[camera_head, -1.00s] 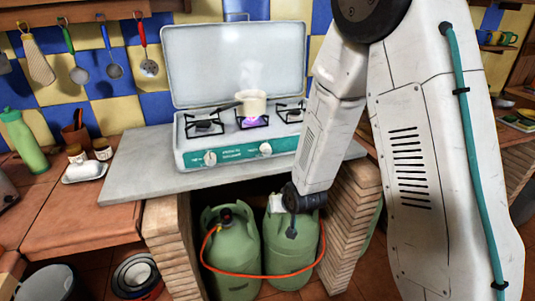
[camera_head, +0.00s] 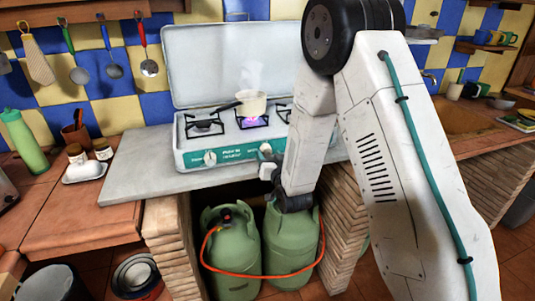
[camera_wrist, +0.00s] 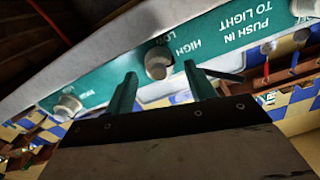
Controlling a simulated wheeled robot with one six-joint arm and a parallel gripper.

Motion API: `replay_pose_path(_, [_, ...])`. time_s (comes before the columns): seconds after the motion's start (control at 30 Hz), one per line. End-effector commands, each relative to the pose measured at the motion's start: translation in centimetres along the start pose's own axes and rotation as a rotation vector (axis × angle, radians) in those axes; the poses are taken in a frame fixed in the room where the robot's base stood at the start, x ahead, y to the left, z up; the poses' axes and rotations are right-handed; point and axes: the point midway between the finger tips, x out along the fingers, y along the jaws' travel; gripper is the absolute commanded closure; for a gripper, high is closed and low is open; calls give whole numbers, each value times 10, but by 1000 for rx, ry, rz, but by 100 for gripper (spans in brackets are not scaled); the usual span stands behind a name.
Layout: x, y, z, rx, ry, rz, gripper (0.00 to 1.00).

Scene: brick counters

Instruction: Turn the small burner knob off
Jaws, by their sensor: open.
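The stove's green front panel (camera_head: 236,154) carries a left knob (camera_head: 210,158) and a middle knob (camera_head: 265,149). My gripper (camera_head: 267,168) is just in front of and below the middle knob. In the wrist view, the gripper (camera_wrist: 160,70) is open, with two green fingers apart. A pale round knob (camera_wrist: 159,62) appears between the fingertips; contact cannot be told. Another knob (camera_wrist: 68,105) is at the left and a third (camera_wrist: 302,37) at the right edge. A purple-blue flame (camera_head: 252,122) burns under a steaming pot (camera_head: 252,103) on the middle burner.
The stove stands on a grey counter slab (camera_head: 130,172), its lid (camera_head: 233,62) raised. Two green gas bottles (camera_head: 232,258) with an orange hose are below. My arm covers the stove's right end. A green bottle (camera_head: 22,142) and jars stand at left.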

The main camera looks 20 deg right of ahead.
Motion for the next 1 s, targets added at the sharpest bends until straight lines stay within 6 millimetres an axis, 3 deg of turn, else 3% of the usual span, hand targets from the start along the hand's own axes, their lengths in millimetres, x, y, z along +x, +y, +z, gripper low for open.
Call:
replay_pose_path(0.2, [20,0,0,0,-1,1,45])
replay_pose_path(0.47, [22,0,0,0,-1,1,45])
replay_pose_path(0.63, [21,0,0,0,-2,1,87])
replay_pose_path(0.67, [21,0,0,0,-2,1,90])
replay_pose_path(1.0, [21,0,0,35,-2,1,90])
